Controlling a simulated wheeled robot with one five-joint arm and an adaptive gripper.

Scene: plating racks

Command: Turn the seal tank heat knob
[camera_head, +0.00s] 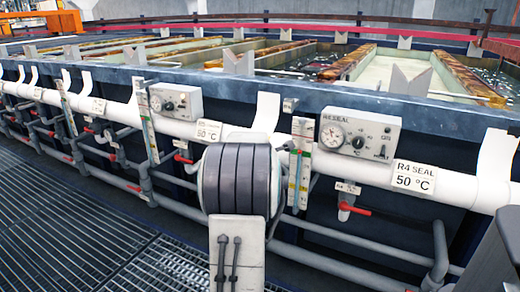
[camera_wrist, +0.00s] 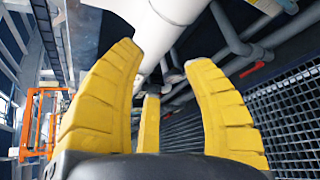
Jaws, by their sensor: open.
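The seal tank control box (camera_head: 358,134) is light grey, marked R4 SEAL, and is fixed to the tank front right of centre in the head view. It has a round dial gauge at its left and a small dark heat knob (camera_head: 358,142) near its middle. Which way the knob points is too small to tell. My gripper (camera_wrist: 163,60) shows in the wrist view with its yellow fingers spread and nothing between them. The knob does not show in the wrist view. In the head view my arm stands left of the box, and the fingers cannot be made out.
A thick white pipe (camera_head: 455,190) runs along the tank front, with an R4 SEAL 50 °C label (camera_head: 413,177) below the box. A second control box (camera_head: 175,102) is farther left. Red-handled valves (camera_head: 355,210) and grey pipes sit lower. Grating (camera_head: 60,220) covers the floor.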

